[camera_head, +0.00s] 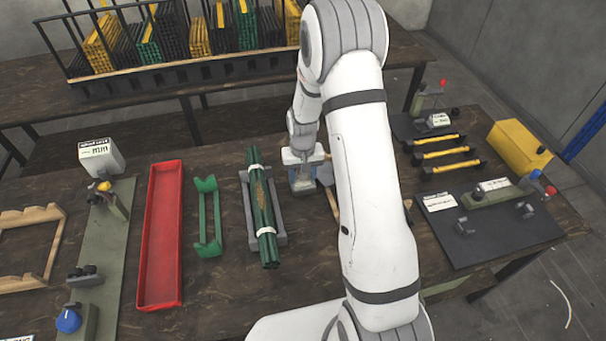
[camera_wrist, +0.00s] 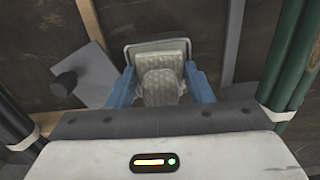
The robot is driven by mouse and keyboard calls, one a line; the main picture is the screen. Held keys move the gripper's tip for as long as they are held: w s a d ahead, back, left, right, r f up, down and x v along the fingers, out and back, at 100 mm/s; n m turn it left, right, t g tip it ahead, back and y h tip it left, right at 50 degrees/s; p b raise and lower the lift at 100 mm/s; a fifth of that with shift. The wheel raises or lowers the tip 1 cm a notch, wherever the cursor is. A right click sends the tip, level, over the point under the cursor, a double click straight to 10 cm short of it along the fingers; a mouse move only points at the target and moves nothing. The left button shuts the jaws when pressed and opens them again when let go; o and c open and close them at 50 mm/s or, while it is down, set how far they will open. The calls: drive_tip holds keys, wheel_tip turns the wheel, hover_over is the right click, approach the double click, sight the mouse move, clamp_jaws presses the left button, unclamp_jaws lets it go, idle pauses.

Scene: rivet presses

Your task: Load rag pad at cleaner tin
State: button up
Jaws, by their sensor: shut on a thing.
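My gripper (camera_wrist: 160,85) has two blue fingers shut on a pale cloth rag pad (camera_wrist: 161,90), seen in the wrist view. Directly beyond the pad is the grey-rimmed square cleaner tin (camera_wrist: 129,52), with a cream textured surface inside it. The held pad overlaps the tin's opening in this view. I cannot tell whether the pad touches it. In the head view my gripper (camera_head: 303,160) points down just right of the green rod bundle, with a grey boxy shape, probably the tin (camera_head: 301,184), below it. My arm hides part of this area.
A banded green rod bundle (camera_head: 262,205) lies on a grey cradle close on the left. Further left are a green cradle (camera_head: 208,218) and a red tray (camera_head: 160,235). Yellow-and-black bars (camera_head: 440,153) and a dark press board (camera_head: 500,232) lie to the right. A rack (camera_head: 180,70) stands behind.

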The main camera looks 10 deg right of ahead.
drive_tip(key=shift+r+p, duration=1.85)
drive_tip(key=shift+r, duration=1.65)
